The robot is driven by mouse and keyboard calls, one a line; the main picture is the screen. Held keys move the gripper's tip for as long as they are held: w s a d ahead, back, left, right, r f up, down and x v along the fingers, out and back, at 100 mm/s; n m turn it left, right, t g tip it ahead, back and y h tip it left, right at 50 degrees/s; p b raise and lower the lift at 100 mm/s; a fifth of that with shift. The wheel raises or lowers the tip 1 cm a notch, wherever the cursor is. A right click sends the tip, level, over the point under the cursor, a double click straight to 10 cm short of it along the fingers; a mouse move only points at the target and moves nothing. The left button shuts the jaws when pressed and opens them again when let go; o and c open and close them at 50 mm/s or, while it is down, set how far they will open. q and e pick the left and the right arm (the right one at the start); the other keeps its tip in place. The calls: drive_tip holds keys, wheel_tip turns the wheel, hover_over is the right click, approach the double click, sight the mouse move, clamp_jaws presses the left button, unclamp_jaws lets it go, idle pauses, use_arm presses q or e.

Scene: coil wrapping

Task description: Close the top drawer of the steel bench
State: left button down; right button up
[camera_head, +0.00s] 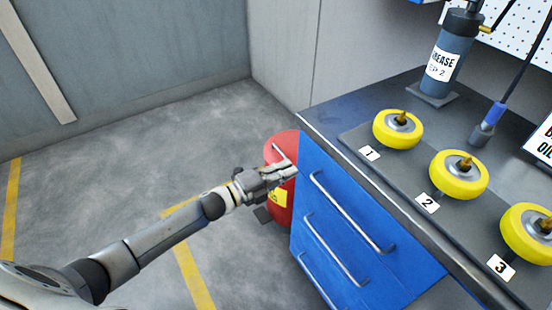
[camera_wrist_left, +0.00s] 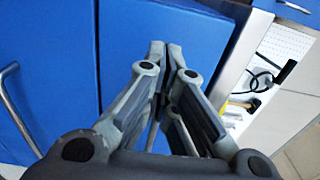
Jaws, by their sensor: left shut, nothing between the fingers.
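The steel bench (camera_head: 455,255) stands at the right in the head view, with blue drawer fronts below its top. The top drawer (camera_head: 405,260) has a bar handle (camera_head: 352,213). Its front looks about in line with the fronts below; a small gap cannot be told. My left gripper (camera_head: 292,172) is shut and empty by the left end of the top drawer front; contact cannot be told. In the left wrist view, the gripper's fingertips (camera_wrist_left: 165,52) show in front of a blue drawer front (camera_wrist_left: 120,40). My right gripper is not in view.
A red extinguisher-like cylinder (camera_head: 284,142) stands behind my left gripper, beside the bench. On the bench top are several numbered yellow wheels (camera_head: 458,175) and a grease canister (camera_head: 447,55). The floor (camera_head: 130,165) left of the bench is clear, with yellow lines.

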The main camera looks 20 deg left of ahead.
use_arm(q)
drive_tip(key=p+v, duration=0.2)
drive_tip(key=v, duration=0.7)
drive_tip(key=s+a+f+n+g+y+p, duration=0.1)
drive_tip(key=s+a+f+n+y, duration=0.3)
drive_tip(key=f, duration=0.5)
drive_tip(key=s+a+f+n+g+y, duration=0.25)
drive_tip(key=f+n, duration=0.35)
drive_tip(key=f, duration=0.4)
drive_tip(key=s+a+f+n+g+y+p, duration=0.1)
drive_tip(key=s+a+f+n+y, duration=0.25)
drive_tip(key=f, duration=0.55)
drive_tip(key=s+d+f+n+g, duration=0.3)
drive_tip(key=s+f, duration=0.2)
drive_tip(key=s, duration=0.6)
drive_tip(key=s+d+f+n+g, duration=0.2)
drive_tip(key=s+f, duration=0.3)
drive_tip(key=s, duration=0.6)
drive_tip(key=s+d+f+n+g+y+p, duration=0.1)
drive_tip(key=s+d+f+n+g, duration=0.2)
drive_tip(key=s+f, duration=0.3)
drive_tip(key=s+d+n, duration=0.1)
drive_tip(key=s, duration=0.4)
drive_tip(key=shift+s+n+g, duration=0.2)
drive_tip(key=shift+n+g, duration=0.15)
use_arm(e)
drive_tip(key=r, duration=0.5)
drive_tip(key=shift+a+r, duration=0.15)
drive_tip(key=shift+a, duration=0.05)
